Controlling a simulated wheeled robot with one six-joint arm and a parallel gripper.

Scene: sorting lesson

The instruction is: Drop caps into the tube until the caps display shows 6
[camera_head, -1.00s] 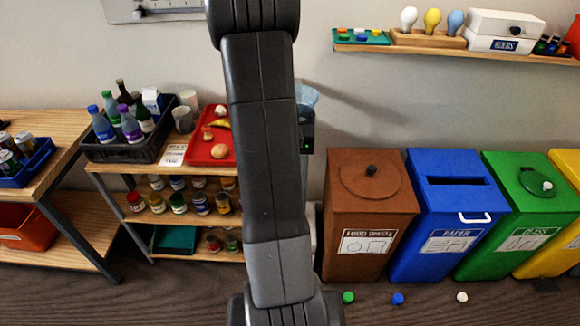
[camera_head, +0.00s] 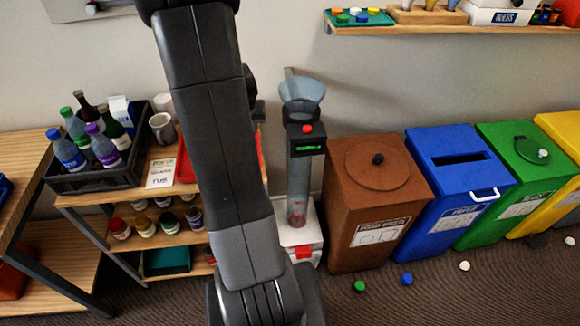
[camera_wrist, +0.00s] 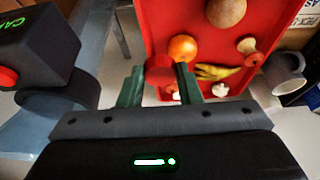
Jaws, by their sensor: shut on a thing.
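The clear tube (camera_head: 298,190) stands upright left of the brown bin, with a blue-grey funnel (camera_head: 302,92) on top. The caps display (camera_head: 307,146) shows green text, its number too small to read; a red knob (camera_head: 307,128) sits on it. In the wrist view the display box (camera_wrist: 38,38) is at the upper left, its text cut off. My gripper (camera_wrist: 160,84) is shut on a red cap (camera_wrist: 160,70), to the right of the display box and above the red tray.
A red tray (camera_wrist: 160,28) with food and a grey mug (camera_wrist: 286,72) lie beneath my gripper. A black crate of bottles (camera_head: 75,182) stands left. The brown bin (camera_head: 375,225) is right of the tube. Several loose caps, one green (camera_head: 359,286), lie on the floor.

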